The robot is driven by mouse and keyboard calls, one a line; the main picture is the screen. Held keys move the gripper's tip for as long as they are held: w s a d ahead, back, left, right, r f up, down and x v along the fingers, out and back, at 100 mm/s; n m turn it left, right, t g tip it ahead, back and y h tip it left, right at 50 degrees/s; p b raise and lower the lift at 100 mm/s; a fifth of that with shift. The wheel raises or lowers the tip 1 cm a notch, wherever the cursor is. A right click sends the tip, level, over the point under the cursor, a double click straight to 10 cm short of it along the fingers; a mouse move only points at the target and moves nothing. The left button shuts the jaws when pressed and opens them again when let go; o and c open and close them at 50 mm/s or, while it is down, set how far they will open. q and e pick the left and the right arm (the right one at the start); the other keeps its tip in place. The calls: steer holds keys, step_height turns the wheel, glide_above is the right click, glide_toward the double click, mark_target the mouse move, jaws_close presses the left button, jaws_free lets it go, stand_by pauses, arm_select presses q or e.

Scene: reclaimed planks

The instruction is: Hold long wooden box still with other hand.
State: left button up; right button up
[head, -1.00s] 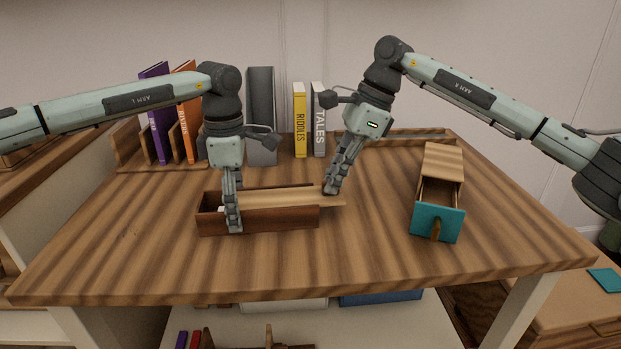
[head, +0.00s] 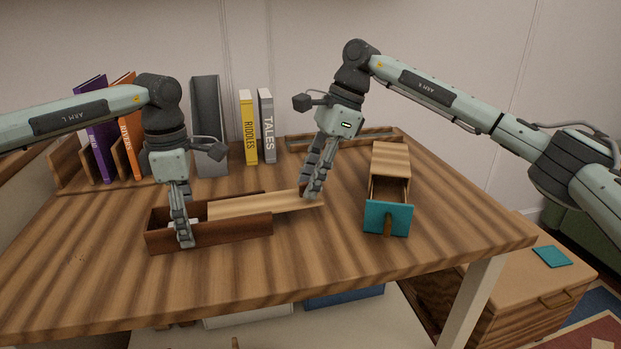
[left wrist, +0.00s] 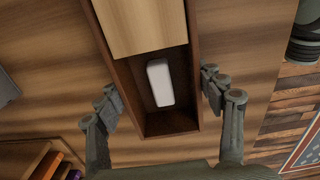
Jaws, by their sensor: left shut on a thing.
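The long wooden box (head: 225,231) is dark brown and lies on the plank table; it also shows in the left wrist view (left wrist: 183,124). Its pale sliding lid (head: 265,204) is partly out, its right end past the box. My left gripper (head: 182,236) is shut across the box near its left end, a finger along each long side; it shows in the left wrist view (left wrist: 165,98). A white block (left wrist: 160,83) lies in the open part. My right gripper (head: 311,192) has its fingertips at the lid's right end; whether they are closed is unclear.
A small box with a teal-fronted open drawer (head: 387,218) stands to the right. Behind are books in a wooden rack (head: 75,168), a grey file holder (head: 208,125), and yellow and grey books (head: 248,128). The table front is clear.

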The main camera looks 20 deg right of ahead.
steer(key=v, duration=1.2)
arm_select(q)
steer(key=o, duration=1.6)
step_height(320, 180, up, 7)
steer(key=p, duration=0.4)
arm_select(e)
step_height(320, 180, up, 4)
steer(key=shift+r, duration=0.1)
